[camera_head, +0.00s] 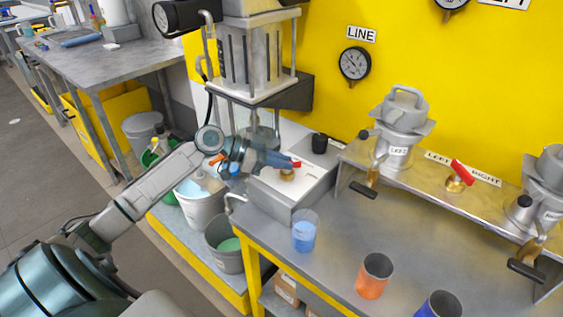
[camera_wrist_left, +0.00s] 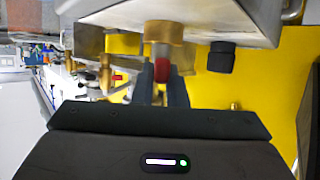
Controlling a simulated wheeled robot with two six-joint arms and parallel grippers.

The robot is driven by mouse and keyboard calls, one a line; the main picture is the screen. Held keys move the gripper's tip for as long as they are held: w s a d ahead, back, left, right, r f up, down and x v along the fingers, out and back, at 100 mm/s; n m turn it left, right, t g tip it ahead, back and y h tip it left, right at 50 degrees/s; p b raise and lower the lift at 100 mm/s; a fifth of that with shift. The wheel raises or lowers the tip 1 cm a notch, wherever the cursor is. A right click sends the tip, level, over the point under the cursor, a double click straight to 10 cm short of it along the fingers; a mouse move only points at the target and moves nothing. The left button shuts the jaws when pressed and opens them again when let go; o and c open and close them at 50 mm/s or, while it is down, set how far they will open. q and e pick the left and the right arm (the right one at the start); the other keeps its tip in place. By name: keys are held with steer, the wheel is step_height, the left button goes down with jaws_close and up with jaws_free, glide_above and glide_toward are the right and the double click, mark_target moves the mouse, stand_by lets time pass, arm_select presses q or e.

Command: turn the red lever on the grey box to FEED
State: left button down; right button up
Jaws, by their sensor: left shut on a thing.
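The grey box (camera_head: 307,197) sits at the back left corner of the grey table. The red lever (camera_head: 296,163) stands on its top on a brass base (camera_head: 287,174). My left gripper (camera_head: 284,161) reaches in from the left over the box and is shut on the red lever. In the left wrist view the red lever (camera_wrist_left: 161,68) sits between the two dark fingers (camera_wrist_left: 160,82), below the brass base (camera_wrist_left: 164,32). I cannot read a FEED mark on the box; the gripper covers part of its top. My right gripper is not in view.
A black knob (camera_head: 319,143) stands on the box behind the lever. A clear cup with blue content (camera_head: 305,232), an orange cup (camera_head: 374,277) and a blue cup (camera_head: 438,305) stand on the table. A second red lever (camera_head: 462,172) is on the shelf to the right. Buckets (camera_head: 226,258) stand below left.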

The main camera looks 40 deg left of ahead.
arm_select(q)
steer(key=c, duration=1.5)
jaws_free()
steer(key=shift+o, duration=0.2)
steer(key=shift+b+v, duration=0.45)
steer(key=shift+v, duration=2.2)
steer(key=p+v, duration=0.1)
steer(key=v, duration=0.2)
steer(key=shift+p, duration=0.35)
steer(key=shift+p+v, duration=1.25)
steer(key=shift+p, duration=0.95)
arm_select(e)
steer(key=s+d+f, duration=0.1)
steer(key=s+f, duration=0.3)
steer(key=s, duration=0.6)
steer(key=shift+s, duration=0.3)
arm_select(q)
steer(key=shift+f, duration=0.1)
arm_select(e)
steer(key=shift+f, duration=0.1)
